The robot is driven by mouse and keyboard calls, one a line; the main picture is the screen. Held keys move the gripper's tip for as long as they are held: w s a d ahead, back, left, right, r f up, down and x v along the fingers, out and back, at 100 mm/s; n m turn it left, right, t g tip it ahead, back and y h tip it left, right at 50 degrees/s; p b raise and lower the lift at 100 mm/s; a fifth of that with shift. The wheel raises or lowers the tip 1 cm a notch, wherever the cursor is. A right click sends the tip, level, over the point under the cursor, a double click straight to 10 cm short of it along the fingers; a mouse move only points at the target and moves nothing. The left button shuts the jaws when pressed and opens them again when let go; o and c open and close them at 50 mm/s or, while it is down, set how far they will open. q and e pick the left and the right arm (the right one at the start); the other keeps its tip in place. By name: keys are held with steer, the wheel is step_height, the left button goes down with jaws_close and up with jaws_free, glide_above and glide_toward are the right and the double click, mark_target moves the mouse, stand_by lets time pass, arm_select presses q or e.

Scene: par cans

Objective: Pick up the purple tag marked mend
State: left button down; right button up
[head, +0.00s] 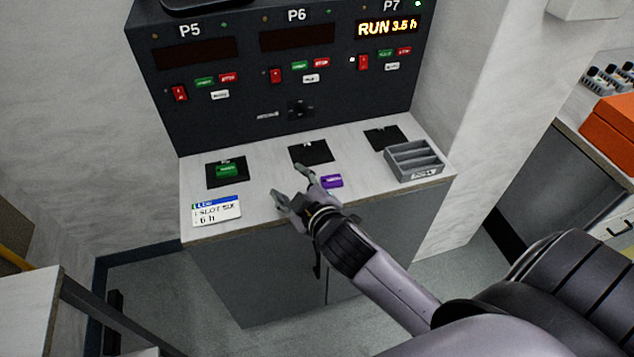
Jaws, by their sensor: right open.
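A small purple tag (332,181) lies on the pale counter, in front of the middle black pad. Its marking is too small to read. My right gripper (290,185) is open and empty over the counter, just left of the purple tag. One finger is close to the tag's left side; I cannot tell whether they touch. My left gripper is not in view.
A green tag (227,170) lies on the left black pad (213,182), with a white card (217,211) in front. A grey slotted tray (414,161) stands at right. The dark control panel (230,120) rises behind the counter (265,176). An orange box (612,135) is far right.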

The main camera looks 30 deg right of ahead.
steer(key=w+a+r+n+t+y, duration=0.3)
steer(key=a+r+n+y, duration=0.2)
steer(key=r+n, duration=0.3)
steer(key=w+a+r+n+t+y, duration=0.3)
steer(key=a+r+n+y, duration=0.15)
steer(key=r, duration=0.55)
steer(key=s+a+r+n+g+y, duration=0.25)
steer(key=a+n+g+y, duration=0.55)
steer(key=n, duration=0.5)
steer(key=n+g+h+p, duration=0.2)
steer(key=n+g+h, duration=1)
steer(key=n+h, duration=0.5)
glide_above(330, 180)
steer(key=f, duration=2.1)
steer(key=shift+w+d+f, duration=0.15)
steer(key=shift+w+f, duration=0.05)
steer(key=shift+f, duration=0.05)
steer(key=f+p, duration=0.1)
steer(key=f, duration=0.3)
steer(key=shift+s, duration=0.2)
steer(key=shift+w+f, duration=0.1)
steer(key=shift+f, duration=0.5)
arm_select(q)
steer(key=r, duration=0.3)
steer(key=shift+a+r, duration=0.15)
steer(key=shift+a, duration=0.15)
